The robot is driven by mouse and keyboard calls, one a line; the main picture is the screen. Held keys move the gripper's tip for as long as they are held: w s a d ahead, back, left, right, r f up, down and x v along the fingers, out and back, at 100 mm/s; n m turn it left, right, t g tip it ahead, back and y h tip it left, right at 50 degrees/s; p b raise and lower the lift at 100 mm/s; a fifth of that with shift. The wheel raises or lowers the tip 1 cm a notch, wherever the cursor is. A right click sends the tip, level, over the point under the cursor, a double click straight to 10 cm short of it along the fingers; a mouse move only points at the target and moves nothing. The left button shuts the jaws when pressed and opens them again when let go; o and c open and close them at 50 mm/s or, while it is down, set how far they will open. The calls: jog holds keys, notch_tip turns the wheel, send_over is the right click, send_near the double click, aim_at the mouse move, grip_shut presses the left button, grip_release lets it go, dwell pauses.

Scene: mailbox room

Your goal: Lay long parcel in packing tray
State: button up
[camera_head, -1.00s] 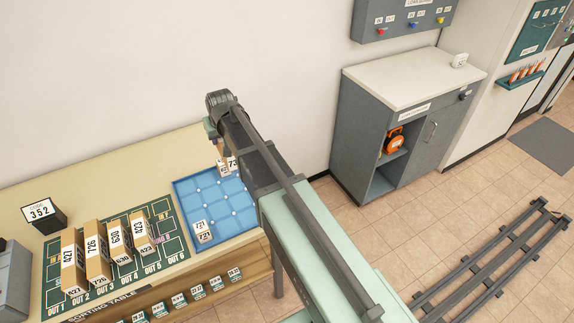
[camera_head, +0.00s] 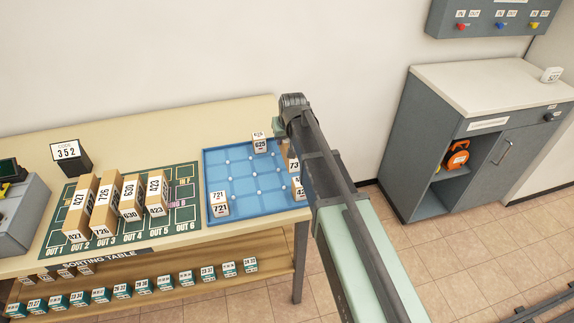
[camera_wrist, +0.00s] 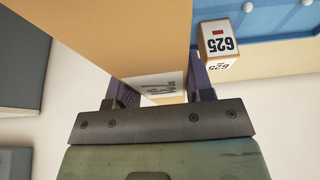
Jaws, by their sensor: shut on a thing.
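A long tan parcel (camera_wrist: 105,30) fills the upper left of the wrist view, with a white label on its near end. My gripper (camera_wrist: 163,90) is shut on it near that end. In the head view a tan parcel marked 73 (camera_head: 293,163) shows partly behind my arm at the tray's right side; it may be the held one. My gripper's jaws are hidden there. The blue packing tray (camera_head: 240,178) lies on the table, left of my arm. I cannot tell whether the held parcel touches it.
Parcel 625 (camera_head: 260,144) stands at the tray's far edge; it also shows in the wrist view (camera_wrist: 217,45). Parcel 721 (camera_head: 219,203) is at the front left, another (camera_head: 298,190) at the front right. Several tall parcels (camera_head: 103,207) stand left on the sorting mat. The tray's middle is clear.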

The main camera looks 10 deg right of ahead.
jog(key=shift+f, duration=0.25)
notch_tip(320, 180, down, 4)
jog(key=b, duration=0.4)
jog(key=shift+f, duration=0.25)
jog(key=shift+r, duration=0.3)
jog(key=shift+f, duration=0.25)
jog(key=o, duration=1.3)
jog(key=shift+r, duration=0.1)
jog(key=shift+c, duration=0.2)
